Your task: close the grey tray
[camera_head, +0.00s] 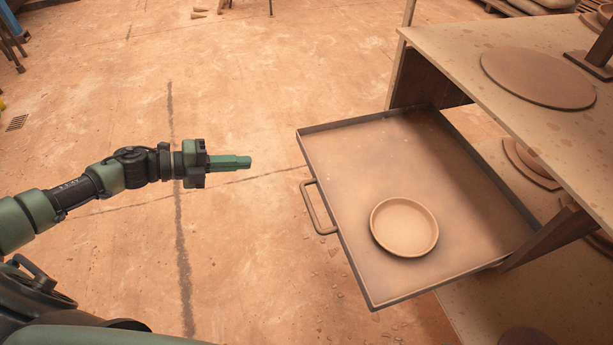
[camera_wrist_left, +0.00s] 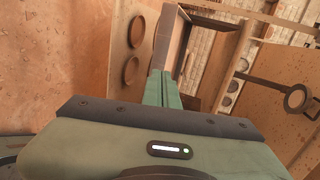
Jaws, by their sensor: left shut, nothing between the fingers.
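The grey tray (camera_head: 385,150) is a shallow, dusty drawer-like tray, pulled out to the left from under a bench top. Its loop handle (camera_head: 316,208) is on the left side, facing my left arm. A round shallow dish (camera_head: 404,227) sits inside the tray towards the near side. My left gripper (camera_head: 250,162) is shut and empty, left of the tray, with a gap between its fingertips and the handle. Its green fingers (camera_wrist_left: 164,90) show together in the left wrist view. My right gripper is not in view.
The bench top (camera_head: 465,45) stands at the right, above the tray's right end, with a round brown plate (camera_head: 538,77) on it. A lower shelf (camera_head: 515,290) lies beneath. The floor (camera_head: 240,80) left of the tray is mostly open.

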